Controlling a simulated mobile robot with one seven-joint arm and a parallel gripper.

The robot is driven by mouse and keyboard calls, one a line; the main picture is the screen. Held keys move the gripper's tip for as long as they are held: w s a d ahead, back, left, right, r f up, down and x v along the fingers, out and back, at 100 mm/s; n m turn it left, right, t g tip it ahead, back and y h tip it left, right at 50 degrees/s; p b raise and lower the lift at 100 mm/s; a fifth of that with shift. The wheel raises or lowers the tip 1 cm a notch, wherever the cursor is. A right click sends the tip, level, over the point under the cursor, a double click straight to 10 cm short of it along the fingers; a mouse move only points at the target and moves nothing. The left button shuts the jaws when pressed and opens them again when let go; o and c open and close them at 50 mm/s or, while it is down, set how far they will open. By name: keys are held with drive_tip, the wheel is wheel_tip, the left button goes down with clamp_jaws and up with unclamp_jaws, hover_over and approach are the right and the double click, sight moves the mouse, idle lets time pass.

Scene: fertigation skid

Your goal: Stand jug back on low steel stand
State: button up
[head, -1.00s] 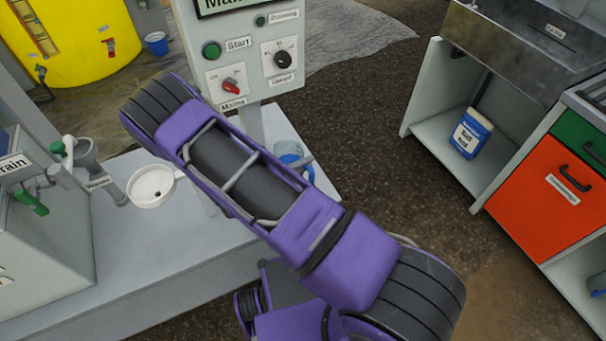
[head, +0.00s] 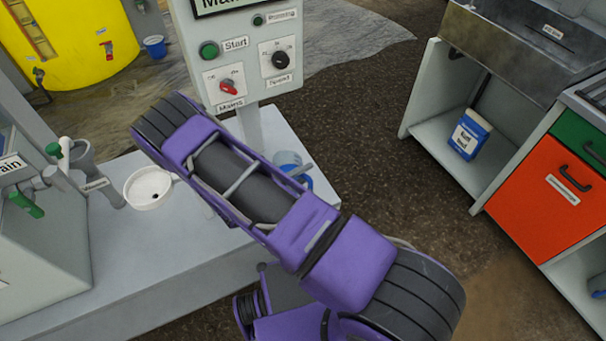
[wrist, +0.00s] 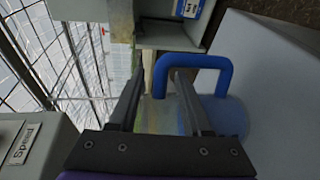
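A jug with a bright blue handle (wrist: 213,62) and a pale, see-through body (wrist: 230,115) shows in the wrist view. In the head view a blue jug (head: 305,181) is mostly hidden behind my arm, at the right edge of the grey plinth. My gripper (wrist: 158,78) is open. Its two fingers are apart, with one side of the handle between them and the right finger across the handle loop; I cannot tell whether they touch it. The gripper is mostly hidden in the head view. I cannot pick out the low steel stand for certain.
The control panel (head: 245,60) stands behind my arm. A white round cup (head: 148,188) and a drain unit (head: 35,215) are on the left of the plinth (head: 150,255). Dark floor lies between.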

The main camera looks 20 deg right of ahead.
drive_tip(key=shift+r, duration=0.25)
drive_tip(key=v, duration=1.2)
